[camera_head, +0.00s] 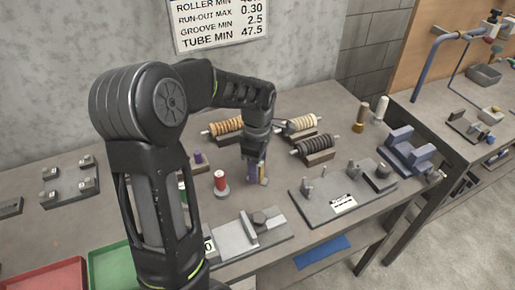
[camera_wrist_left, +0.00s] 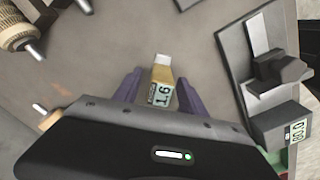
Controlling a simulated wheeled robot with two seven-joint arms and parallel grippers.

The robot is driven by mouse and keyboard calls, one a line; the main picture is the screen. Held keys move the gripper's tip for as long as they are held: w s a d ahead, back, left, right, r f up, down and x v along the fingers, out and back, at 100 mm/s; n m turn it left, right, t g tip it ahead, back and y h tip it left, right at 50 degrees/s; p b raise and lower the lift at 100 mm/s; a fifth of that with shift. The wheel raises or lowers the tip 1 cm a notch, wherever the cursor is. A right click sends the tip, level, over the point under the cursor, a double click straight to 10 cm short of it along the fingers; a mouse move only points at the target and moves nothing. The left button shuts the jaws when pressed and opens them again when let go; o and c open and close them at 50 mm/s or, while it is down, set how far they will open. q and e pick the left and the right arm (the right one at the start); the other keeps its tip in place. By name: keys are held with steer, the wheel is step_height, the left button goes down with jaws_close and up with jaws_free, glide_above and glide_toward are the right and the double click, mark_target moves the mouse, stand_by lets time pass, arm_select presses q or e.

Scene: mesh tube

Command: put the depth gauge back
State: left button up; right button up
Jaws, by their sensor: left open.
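The depth gauge appears to be the small tan block with a pale top and a display reading about 1.6 (camera_wrist_left: 161,84). In the head view it (camera_head: 263,172) stands on the workbench, partly hidden by my left gripper (camera_head: 256,174). In the left wrist view my left gripper (camera_wrist_left: 160,88) is open, with one purple finger on each side of the gauge. Gaps show between gauge and fingers. I cannot tell how far down the fingers reach. My right gripper is in neither view.
A red spool (camera_head: 220,181) stands left of the gripper. A grey fixture with a sliding block (camera_head: 248,232) lies in front, and a plate with posts (camera_head: 340,200) to the right. Rollers on cradles (camera_head: 315,148) stand behind. Red (camera_head: 45,279) and green (camera_head: 110,267) trays are front left.

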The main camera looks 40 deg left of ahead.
arm_select(q)
step_height(320, 180, up, 10)
steer(key=shift+r+b, duration=0.2)
steer(key=shift+b, duration=0.45)
stand_by(1.3)
